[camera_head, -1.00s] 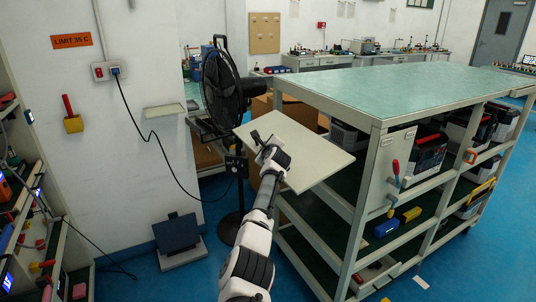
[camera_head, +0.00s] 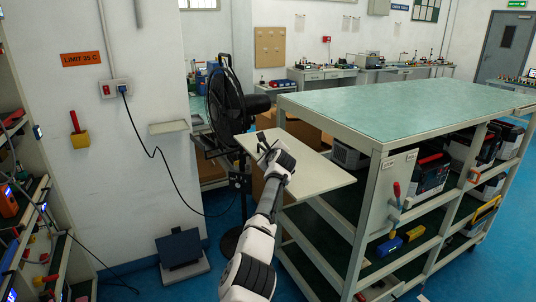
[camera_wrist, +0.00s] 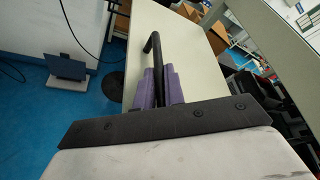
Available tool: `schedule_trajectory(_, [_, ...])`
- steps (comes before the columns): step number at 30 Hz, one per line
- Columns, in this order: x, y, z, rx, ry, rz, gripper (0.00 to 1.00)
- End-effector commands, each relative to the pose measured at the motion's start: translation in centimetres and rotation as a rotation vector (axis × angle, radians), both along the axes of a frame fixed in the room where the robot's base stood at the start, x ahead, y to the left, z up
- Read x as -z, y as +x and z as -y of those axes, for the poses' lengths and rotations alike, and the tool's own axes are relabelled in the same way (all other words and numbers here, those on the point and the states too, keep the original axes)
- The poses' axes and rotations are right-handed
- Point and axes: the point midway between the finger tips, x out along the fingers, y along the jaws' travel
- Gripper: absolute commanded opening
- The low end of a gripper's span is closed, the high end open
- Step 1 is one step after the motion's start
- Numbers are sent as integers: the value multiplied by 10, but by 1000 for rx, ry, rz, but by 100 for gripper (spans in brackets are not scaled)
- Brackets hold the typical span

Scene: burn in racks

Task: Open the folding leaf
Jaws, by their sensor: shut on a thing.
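The folding leaf (camera_head: 318,175) is a cream flat panel at the near left end of the green-topped bench (camera_head: 410,105). It stands out from the bench end, roughly level, a little below the bench top in the picture. My gripper (camera_head: 267,150) is at the leaf's left outer edge. In the wrist view its purple fingers (camera_wrist: 161,90) are closed around a black bent handle (camera_wrist: 153,48) by the leaf, which also shows there (camera_wrist: 190,45). The handle's base and the leaf's hinge side are hidden.
A black pedestal fan (camera_head: 228,103) stands close behind the leaf's left side. Cardboard boxes (camera_head: 299,127) are behind the leaf. Bench shelves hold cases and tools on the right. A laptop-like device (camera_head: 180,248) sits on the floor left.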

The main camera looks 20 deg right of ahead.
Motion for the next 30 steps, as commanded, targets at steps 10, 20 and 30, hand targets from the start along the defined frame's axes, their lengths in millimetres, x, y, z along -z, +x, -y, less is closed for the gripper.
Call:
schedule_trajectory(10, [-4,0,1,2,-5,5,33])
schedule_trajectory(20, [-3,-5,-1,1,-5,4,33])
schedule_trajectory(30, [-12,-36,-8,2,-6,6,33])
